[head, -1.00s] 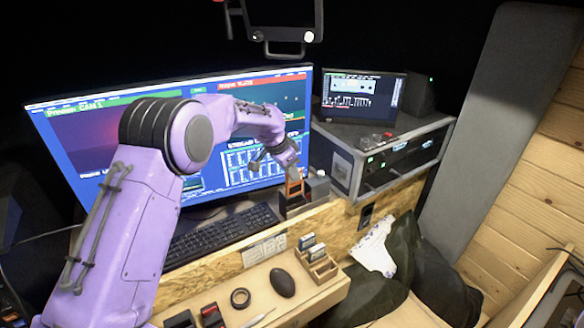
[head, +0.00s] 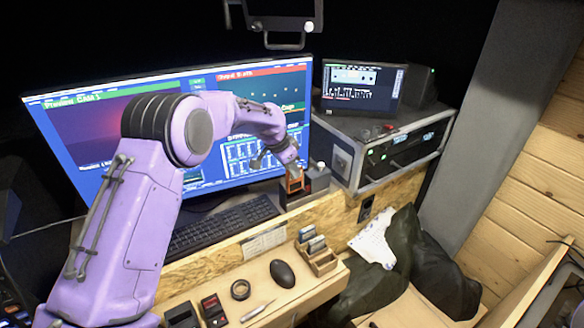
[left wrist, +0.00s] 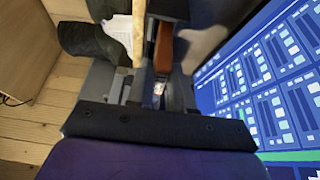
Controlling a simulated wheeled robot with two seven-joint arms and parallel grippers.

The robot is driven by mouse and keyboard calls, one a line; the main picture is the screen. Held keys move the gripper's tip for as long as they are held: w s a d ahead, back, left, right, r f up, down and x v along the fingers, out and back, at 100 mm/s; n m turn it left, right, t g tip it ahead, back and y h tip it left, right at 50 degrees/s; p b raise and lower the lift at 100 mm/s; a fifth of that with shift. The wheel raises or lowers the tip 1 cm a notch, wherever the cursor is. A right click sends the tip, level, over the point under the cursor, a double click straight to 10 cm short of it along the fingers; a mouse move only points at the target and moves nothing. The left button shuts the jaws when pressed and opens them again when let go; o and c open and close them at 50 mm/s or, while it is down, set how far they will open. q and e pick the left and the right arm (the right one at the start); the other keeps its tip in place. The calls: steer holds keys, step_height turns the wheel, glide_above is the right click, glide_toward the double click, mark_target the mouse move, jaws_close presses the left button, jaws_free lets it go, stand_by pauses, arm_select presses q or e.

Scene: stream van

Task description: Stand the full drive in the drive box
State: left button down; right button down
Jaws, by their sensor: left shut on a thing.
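My left gripper (head: 290,173) is shut on an orange drive (head: 296,185) at the back of the desk, right at a dark dock (head: 317,180). The orange drive also shows between the fingers in the left wrist view (left wrist: 163,50). I cannot tell whether its lower end is inside the dock or just above it. The drive box (head: 324,264) is a small wooden box with compartments on the front shelf, right of centre. Small grey-blue drives (head: 311,243) are at its left side. My right gripper is not in view.
A keyboard (head: 222,226) and a large monitor (head: 100,130) are beside and behind my left arm. A black mouse (head: 282,273), a tape roll (head: 240,290) and dark cases lie on the front shelf. A rack case (head: 345,160) stands right of the dock.

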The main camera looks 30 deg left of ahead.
mark_target(296, 190)
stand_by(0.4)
arm_select(q)
steer(key=shift+p, duration=0.3)
steer(key=shift+s, duration=0.1)
steer(key=shift+f+b, duration=1.25)
steer(key=shift+f, duration=1.55)
steer(key=c, duration=0.9)
jaws_free()
steer(key=b+v, duration=0.2)
steer(key=v, duration=0.8)
steer(key=shift+a+r+b, duration=0.1)
steer(key=shift+r+b, duration=0.1)
steer(key=shift+b, duration=0.2)
